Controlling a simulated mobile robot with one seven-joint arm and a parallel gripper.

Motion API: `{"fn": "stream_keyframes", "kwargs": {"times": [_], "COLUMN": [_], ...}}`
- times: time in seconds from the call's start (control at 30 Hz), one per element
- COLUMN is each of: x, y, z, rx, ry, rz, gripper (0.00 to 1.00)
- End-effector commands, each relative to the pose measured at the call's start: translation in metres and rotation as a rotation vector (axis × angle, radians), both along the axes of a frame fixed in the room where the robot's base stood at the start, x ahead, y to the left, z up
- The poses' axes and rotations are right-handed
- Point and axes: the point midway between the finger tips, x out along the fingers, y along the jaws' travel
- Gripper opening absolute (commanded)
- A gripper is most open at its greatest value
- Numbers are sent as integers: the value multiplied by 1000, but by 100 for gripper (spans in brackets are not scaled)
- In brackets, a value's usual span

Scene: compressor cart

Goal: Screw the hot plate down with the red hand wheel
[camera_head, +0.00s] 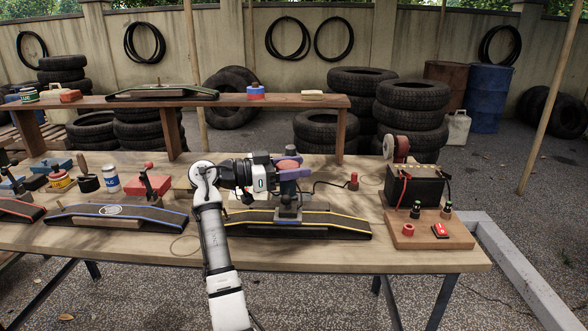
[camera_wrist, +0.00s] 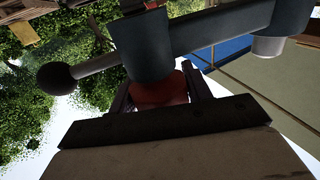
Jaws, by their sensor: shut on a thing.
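My gripper (camera_head: 291,172) reaches in from the left, above the yellow-edged dark strip. Its jaws are shut on the red hand wheel (camera_head: 287,163), at the top of the grey clamp. In the wrist view the red wheel (camera_wrist: 160,92) shows partly between my fingers, behind the dark gripper body. A grey post and a bar with a dark ball knob (camera_wrist: 56,79) lie close by there. The grey hot plate clamp (camera_head: 289,201) stands upright on the yellow-edged strip (camera_head: 335,223). Whether the plate presses on the strip cannot be told.
A black battery-like box (camera_head: 414,184) on a wooden base stands to the right, with a dark cable leading towards the clamp. A blue-edged strip (camera_head: 115,215) and small tools lie to the left. A raised shelf (camera_head: 230,103) runs behind.

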Motion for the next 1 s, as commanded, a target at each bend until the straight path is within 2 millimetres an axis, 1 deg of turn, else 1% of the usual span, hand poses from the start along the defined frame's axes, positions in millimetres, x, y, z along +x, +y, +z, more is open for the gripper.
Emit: {"fn": "stream_keyframes", "kwargs": {"times": [0.03, 0.5, 0.53, 0.67, 0.7, 1.0], "x": [0, 0, 0, 0, 0, -1], "y": [-1, -2, -2, -2, -1, 2], "z": [-3, -3, -3, -3, -2, -1], "rx": [3, 5, 5, 4, 3, 1], "ry": [4, 6, 6, 4, 4, 2], "rz": [-12, -25, -25, -24, -23, -20], "gripper": [26, 26, 51, 68, 71, 71]}}
